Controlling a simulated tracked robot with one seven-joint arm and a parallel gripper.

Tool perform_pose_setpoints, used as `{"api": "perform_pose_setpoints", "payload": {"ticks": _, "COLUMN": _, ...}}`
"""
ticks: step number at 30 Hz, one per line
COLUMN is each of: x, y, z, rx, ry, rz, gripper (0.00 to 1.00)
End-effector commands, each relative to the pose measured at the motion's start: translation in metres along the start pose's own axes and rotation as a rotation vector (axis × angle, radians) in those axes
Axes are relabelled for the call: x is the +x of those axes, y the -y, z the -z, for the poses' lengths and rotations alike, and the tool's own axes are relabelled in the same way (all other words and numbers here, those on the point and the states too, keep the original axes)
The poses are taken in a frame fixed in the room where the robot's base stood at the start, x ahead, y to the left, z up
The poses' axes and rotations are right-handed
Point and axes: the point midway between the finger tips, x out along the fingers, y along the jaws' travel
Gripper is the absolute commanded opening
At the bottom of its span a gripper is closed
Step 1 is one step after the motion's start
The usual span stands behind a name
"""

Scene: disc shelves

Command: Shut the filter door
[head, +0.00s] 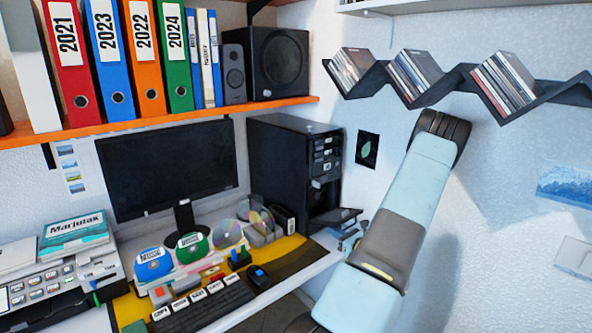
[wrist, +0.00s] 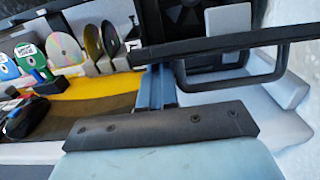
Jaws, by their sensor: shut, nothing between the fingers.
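The black computer tower (head: 290,165) stands on the desk beside the monitor. Its filter door (head: 334,217) is open, a dark flap sticking out from the lower front. In the wrist view the door (wrist: 230,44) appears as a long black bar with a frame loop at its right. My gripper (wrist: 157,72) is shut and empty, its blue-grey fingers pointing at the left part of the bar. Whether they touch it I cannot tell. In the head view my gripper (head: 349,238) is small and partly hidden near the flap.
Discs on stands (head: 225,233) are left of the tower, with a keyboard (head: 203,305) and mouse (head: 258,277) in front. An orange shelf (head: 160,124) with binders and speakers is above. A zigzag wall shelf (head: 455,78) holding discs is close to my arm's elbow.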

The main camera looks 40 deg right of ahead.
Motion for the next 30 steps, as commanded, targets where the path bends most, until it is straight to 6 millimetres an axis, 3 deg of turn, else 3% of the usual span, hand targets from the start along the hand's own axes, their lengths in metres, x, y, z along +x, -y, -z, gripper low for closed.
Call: {"api": "perform_pose_setpoints", "payload": {"ticks": 30, "x": 0.009, "y": 0.0, "z": -0.017, "rx": -0.001, "ry": 0.001, "rz": 0.0, "gripper": 0.0}}
